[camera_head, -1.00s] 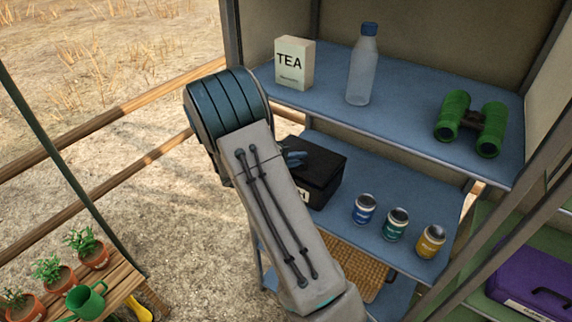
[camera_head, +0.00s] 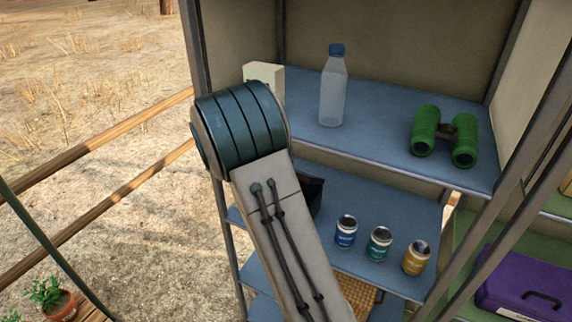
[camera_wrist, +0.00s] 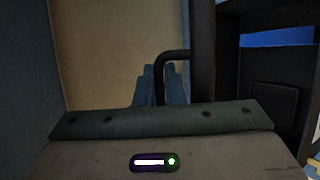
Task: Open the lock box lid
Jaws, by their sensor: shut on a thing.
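The black lock box (camera_head: 312,192) sits on the lower blue shelf in the head view, mostly hidden behind my arm. In the wrist view a dark slab (camera_wrist: 203,50), which looks like its lid seen edge-on, stands beside my fingers. A bent black handle (camera_wrist: 174,56) joins it. My gripper (camera_wrist: 160,88) is shut on this handle, with blue-grey fingers on either side. The dark box body (camera_wrist: 275,92) shows at the right, apart from the slab at the top. How far the lid is raised I cannot tell. My gripper is hidden in the head view.
Three cans, blue (camera_head: 346,231), green (camera_head: 378,243) and yellow (camera_head: 416,257), stand right of the box. The upper shelf (camera_head: 385,140) above holds a bottle (camera_head: 333,90), a partly hidden tea box (camera_head: 264,73) and green binoculars (camera_head: 444,136).

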